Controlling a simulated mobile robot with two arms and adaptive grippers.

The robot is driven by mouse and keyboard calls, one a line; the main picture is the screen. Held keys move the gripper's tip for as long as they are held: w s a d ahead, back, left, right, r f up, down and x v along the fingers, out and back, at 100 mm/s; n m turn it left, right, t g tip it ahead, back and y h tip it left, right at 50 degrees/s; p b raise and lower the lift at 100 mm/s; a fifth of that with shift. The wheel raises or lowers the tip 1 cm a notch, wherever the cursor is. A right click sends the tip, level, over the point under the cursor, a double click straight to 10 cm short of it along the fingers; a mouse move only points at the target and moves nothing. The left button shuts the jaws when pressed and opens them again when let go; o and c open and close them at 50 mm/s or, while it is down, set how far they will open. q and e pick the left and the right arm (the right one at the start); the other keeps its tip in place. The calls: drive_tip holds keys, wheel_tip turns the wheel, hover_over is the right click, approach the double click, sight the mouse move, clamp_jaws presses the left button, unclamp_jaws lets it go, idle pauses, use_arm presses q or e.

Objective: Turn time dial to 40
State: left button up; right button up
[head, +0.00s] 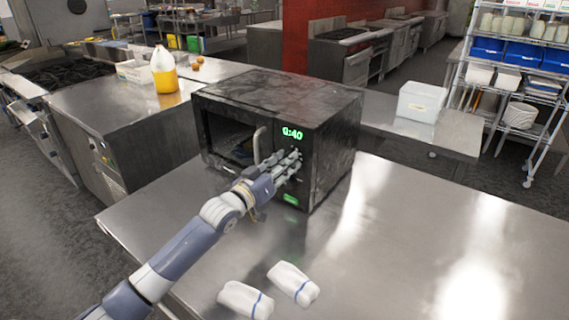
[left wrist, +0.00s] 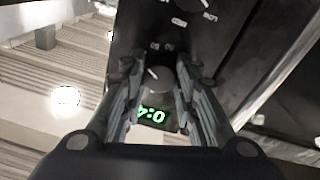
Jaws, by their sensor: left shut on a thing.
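The black microwave (head: 330,120) stands on the steel table, its control panel facing me. Its green display (head: 292,134) appears to read 0:40 in the head view; in the left wrist view the display (left wrist: 152,115) is upside down and partly cut off. My left gripper (head: 294,160) reaches the panel just below the display. In the left wrist view its fingers sit on either side of the round time dial (left wrist: 159,78), shut on it. The dial is hidden by the fingers in the head view. My right gripper is in neither view.
The microwave door handle (head: 259,145) is close to the left of my gripper. A second knob (left wrist: 190,8) is at the top of the wrist view. Two white rolled cloths (head: 293,283) lie at the table front. The table's right side is clear.

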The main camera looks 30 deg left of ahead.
use_arm(q)
drive_tip(key=shift+f, duration=0.2)
drive_tip(key=o, duration=1)
drive_tip(key=shift+c, duration=0.2)
drive_tip(key=shift+o, duration=0.5)
drive_tip(key=shift+r, duration=0.1)
drive_tip(key=s+a, duration=0.2)
drive_tip(key=s, duration=0.9)
drive_tip(key=shift+s+f, duration=0.35)
drive_tip(key=shift+s, duration=0.05)
